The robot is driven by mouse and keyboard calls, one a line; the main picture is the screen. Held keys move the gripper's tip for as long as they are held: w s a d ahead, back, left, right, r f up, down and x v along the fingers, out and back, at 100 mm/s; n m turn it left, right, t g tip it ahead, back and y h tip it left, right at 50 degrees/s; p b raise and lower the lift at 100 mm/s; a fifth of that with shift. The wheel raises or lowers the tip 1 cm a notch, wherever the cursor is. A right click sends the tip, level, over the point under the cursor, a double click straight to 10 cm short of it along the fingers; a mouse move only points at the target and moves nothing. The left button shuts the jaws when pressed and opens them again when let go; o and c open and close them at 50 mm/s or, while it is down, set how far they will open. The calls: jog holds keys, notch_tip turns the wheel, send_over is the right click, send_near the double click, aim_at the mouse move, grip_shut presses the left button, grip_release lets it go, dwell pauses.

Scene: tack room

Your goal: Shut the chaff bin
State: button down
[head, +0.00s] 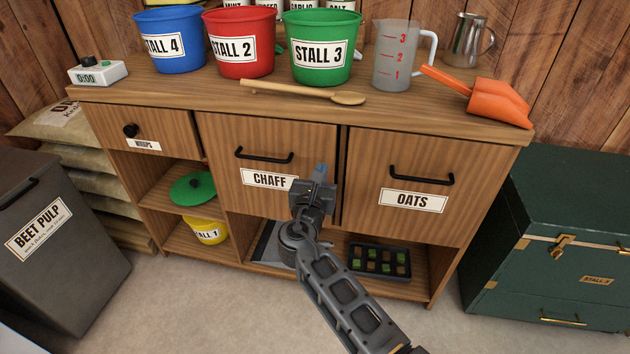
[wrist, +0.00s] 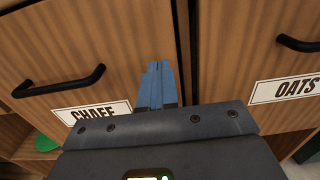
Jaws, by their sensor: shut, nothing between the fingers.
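The chaff bin (head: 223,140) is a wooden front with a black bar handle (head: 264,157) and a white CHAFF label (head: 268,180), in the middle of the cabinet. Its front looks about level with the oats bin (head: 381,165) beside it; I cannot tell if a small gap remains. My gripper (head: 320,172) is shut and empty, at the right part of the chaff front, right of the handle. In the wrist view its blue fingertips (wrist: 158,85) point at the chaff front (wrist: 110,40). I cannot tell whether they touch it. My gripper hides the label's right end.
A wooden spoon (head: 300,92) lies near the counter's front edge. Green (head: 322,45), red (head: 240,40) and blue (head: 171,38) buckets, a measuring jug (head: 395,55) and an orange scoop (head: 490,97) stand or lie on top. A green trunk (head: 560,230) is at right, a beet pulp bin (head: 60,240) at left.

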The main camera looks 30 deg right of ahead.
jog(key=p+v, duration=0.2)
jog(key=v, duration=0.9)
jog(key=s+f+m+g+y+p, duration=0.15)
jog(key=s+f+m+y, duration=0.25)
jog(key=s, duration=0.6)
jog(key=s+f+m+y+p, duration=0.2)
jog(key=s+f+m+y, duration=0.15)
jog(key=s, duration=0.65)
jog(key=s+r+m+y+p, duration=0.2)
jog(key=s+r+m, duration=0.35)
jog(key=s, duration=0.35)
jog(key=s+r+m+y+p, duration=0.2)
jog(key=s+r+m, duration=0.35)
jog(key=s, duration=0.35)
jog(key=s+r+m+t+p, duration=0.1)
jog(key=s+r+m, duration=0.2)
jog(key=r+m, duration=0.2)
jog(key=s+r+m+t+p, duration=0.1)
jog(key=s+r+m, duration=0.3)
jog(key=r, duration=0.7)
jog(key=shift+s+d+m+p, duration=0.15)
jog(key=shift+s+m+p, duration=0.1)
jog(key=shift+m+p, duration=0.2)
jog(key=shift+h, duration=0.25)
